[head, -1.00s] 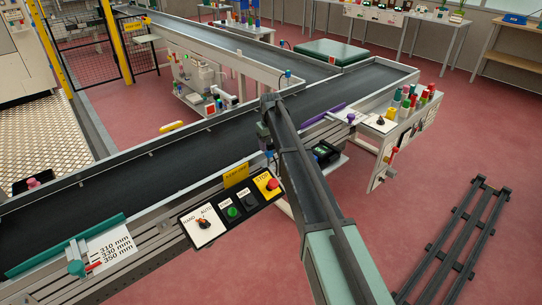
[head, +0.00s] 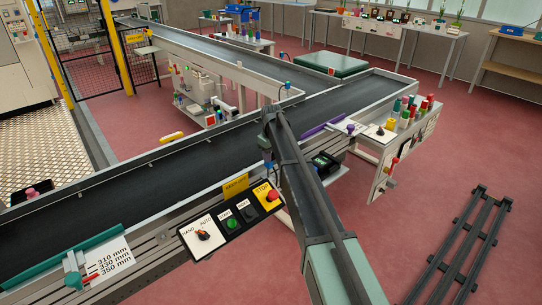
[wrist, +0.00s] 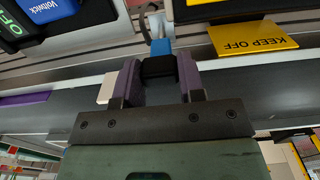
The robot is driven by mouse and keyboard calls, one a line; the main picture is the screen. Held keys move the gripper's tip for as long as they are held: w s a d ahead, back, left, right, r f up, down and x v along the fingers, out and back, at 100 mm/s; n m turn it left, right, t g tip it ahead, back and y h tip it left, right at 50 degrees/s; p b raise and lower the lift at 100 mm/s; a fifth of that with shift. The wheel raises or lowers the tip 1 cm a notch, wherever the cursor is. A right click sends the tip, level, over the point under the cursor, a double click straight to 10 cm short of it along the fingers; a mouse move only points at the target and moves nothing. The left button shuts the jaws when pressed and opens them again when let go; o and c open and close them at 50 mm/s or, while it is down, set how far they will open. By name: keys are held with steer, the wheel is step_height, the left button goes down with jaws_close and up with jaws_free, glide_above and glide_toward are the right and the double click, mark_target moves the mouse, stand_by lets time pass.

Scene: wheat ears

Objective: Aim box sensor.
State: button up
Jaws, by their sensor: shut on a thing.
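In the wrist view the two purple fingers of my gripper (wrist: 158,78) are closed on a black block with a blue part (wrist: 160,47) beyond it, which I take to be the box sensor. It sits between the fingers next to the conveyor's side rail. In the head view a small blue part shows beside my arm's far end at the belt's near edge; my arm largely hides the fingers there. Which way the sensor points is not clear.
The dark conveyor belt (head: 130,178) runs behind. A yellow KEEP OFF sign (head: 236,187) and a control panel with a red stop button (head: 272,196) stand left of my arm. A black display box (head: 325,163) is at right. The red floor at far right holds a dark rack (head: 465,240).

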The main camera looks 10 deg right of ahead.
steer(key=o, duration=0.9)
steer(key=shift+o, duration=0.2)
step_height(320, 180, up, 11)
steer(key=p, duration=1)
steer(key=shift+p, duration=0.4)
steer(key=shift+f, duration=0.1)
steer(key=s+m, duration=0.6)
steer(key=s, duration=3.4)
steer(key=shift+s+a, duration=0.2)
steer(key=shift+a, duration=0.05)
